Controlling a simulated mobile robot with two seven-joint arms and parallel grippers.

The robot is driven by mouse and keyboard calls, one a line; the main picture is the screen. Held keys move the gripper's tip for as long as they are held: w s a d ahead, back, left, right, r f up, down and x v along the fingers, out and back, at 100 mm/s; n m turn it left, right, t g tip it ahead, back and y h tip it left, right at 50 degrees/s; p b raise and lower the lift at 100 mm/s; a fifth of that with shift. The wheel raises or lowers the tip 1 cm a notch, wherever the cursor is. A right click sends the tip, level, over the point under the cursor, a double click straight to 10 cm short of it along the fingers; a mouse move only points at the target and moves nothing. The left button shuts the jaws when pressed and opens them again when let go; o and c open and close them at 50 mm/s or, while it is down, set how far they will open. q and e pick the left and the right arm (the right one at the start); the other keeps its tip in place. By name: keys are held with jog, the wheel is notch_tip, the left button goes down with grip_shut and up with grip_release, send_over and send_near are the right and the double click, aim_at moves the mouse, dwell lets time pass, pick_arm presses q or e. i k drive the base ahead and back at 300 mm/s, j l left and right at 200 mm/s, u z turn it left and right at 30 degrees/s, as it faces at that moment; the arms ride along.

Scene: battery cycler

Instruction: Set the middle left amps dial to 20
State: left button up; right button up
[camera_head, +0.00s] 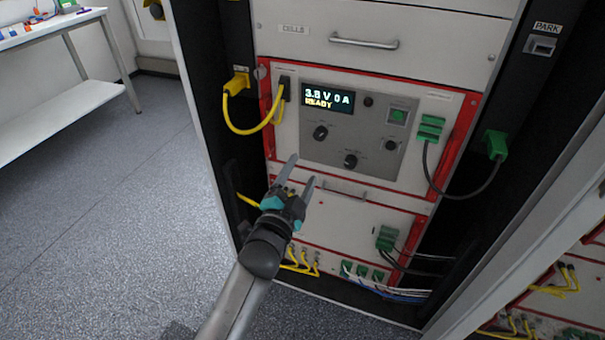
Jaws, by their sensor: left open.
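The battery cycler unit (300,170) sits in a rack with a red-edged front. Its grey panel has a small display (328,97) reading "3.8 V 0 A" and "READY". Below the display are two black dials: a left dial (321,132) and a lower right dial (351,161). The small labels by the dials are too small to read. My left gripper (302,168) comes up from below with its two fingers open and empty. Its fingertips appear just below and left of the dials; I cannot tell how far they are from the panel. My right gripper is not in view.
A yellow cable (247,131) loops at the panel's left, and a green-plugged dark cable (462,194) loops at its right. A drawer with a handle (363,42) is above. A white bench (60,100) stands at the left. Open floor (110,220) lies left of the rack.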

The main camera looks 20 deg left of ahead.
aim_at(350, 161)
jog(key=k, duration=1)
